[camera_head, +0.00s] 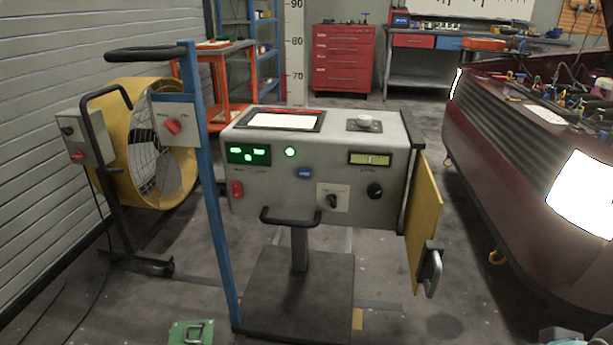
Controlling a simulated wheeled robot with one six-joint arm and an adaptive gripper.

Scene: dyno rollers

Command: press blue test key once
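The blue test key (304,173) is a small round blue button on the front of the grey console (270,190). It sits near the middle of the panel, below a lit green round lamp (290,152) and above a black rotary switch on a pale plate (332,198). Nothing covers the key, and nothing touches it. Whether it is pressed in cannot be told at this size. My gripper is not in view. A dark and teal part at the bottom right corner looks like a piece of my arm, well away from the console.
A yellow door (424,220) hangs open at the right. A blue post (208,190) stands left, a dark red car (520,180) right. A green plate (191,333) lies in front.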

